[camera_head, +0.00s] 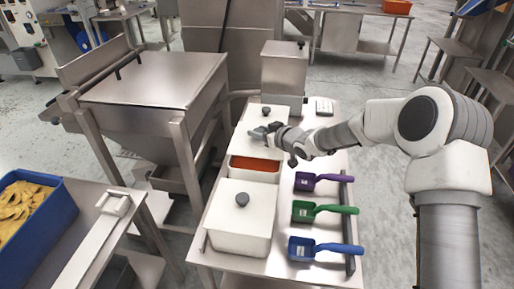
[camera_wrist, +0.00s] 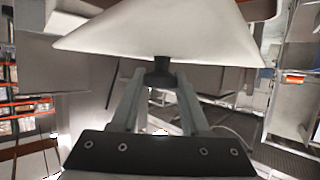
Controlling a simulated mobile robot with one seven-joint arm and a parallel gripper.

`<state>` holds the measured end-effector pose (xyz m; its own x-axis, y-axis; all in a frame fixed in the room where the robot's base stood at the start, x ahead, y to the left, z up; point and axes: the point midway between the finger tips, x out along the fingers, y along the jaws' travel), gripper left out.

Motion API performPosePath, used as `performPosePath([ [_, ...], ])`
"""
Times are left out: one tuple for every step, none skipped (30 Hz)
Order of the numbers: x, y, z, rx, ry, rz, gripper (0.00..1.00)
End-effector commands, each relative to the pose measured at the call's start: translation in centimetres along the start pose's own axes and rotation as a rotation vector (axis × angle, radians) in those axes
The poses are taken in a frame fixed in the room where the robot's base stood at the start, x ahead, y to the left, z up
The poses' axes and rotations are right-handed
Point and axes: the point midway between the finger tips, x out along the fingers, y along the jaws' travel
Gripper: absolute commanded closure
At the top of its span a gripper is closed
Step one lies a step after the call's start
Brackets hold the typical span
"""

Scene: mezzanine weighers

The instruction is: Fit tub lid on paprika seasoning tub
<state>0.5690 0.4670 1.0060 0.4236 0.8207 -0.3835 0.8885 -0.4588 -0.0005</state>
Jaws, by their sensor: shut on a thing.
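The paprika tub (camera_head: 252,176) is a white tub in the middle of the row on the steel table, with red-orange seasoning (camera_head: 255,163) showing along its near part. My gripper (camera_head: 264,132) is above the far part of this tub, shut on the dark knob (camera_wrist: 159,72) of the white tub lid (camera_wrist: 160,32). The lid fills the top of the wrist view. In the head view the lid (camera_head: 248,143) covers the far part of the seasoning. I cannot tell whether it touches the rim.
A lidded white tub (camera_head: 237,240) stands nearest, and another lidded tub (camera_head: 278,106) stands behind. Purple (camera_head: 306,182), green (camera_head: 304,210) and blue (camera_head: 302,248) scoops lie on the right. A steel canister (camera_head: 283,70) stands at the far end, beside a small keypad device (camera_head: 320,106).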

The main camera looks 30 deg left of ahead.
Motion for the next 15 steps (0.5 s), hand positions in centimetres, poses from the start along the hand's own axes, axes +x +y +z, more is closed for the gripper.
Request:
performPosePath([
  [0.1,-0.6,0.3,-0.002,0.000,-0.001,1.00],
  [0.1,-0.8,0.4,-0.002,0.000,-0.001,1.00],
  [0.1,-1.0,0.5,-0.001,0.001,0.001,1.00],
  [0.1,-1.0,0.6,-0.001,0.001,0.002,1.00],
  [0.1,-1.1,0.7,-0.001,0.001,0.002,1.00],
  [0.2,-1.1,0.8,0.000,0.001,0.003,1.00],
  [0.3,-1.1,1.0,0.000,0.001,0.003,1.00],
  [0.4,-1.1,1.3,0.001,0.001,0.002,1.00],
  [0.6,-1.2,1.8,0.001,-0.001,0.002,1.00],
  [0.8,-1.2,2.3,0.002,-0.001,0.001,1.00],
  [1.0,-1.2,2.7,0.001,-0.001,0.001,1.00],
  [1.2,-1.2,3.3,0.001,-0.001,0.001,1.00],
  [1.4,-1.2,3.7,0.002,-0.002,0.001,1.00],
  [1.5,-1.2,4.0,0.001,-0.001,0.001,1.00],
  [1.6,-1.1,4.2,0.001,0.001,0.002,1.00],
])
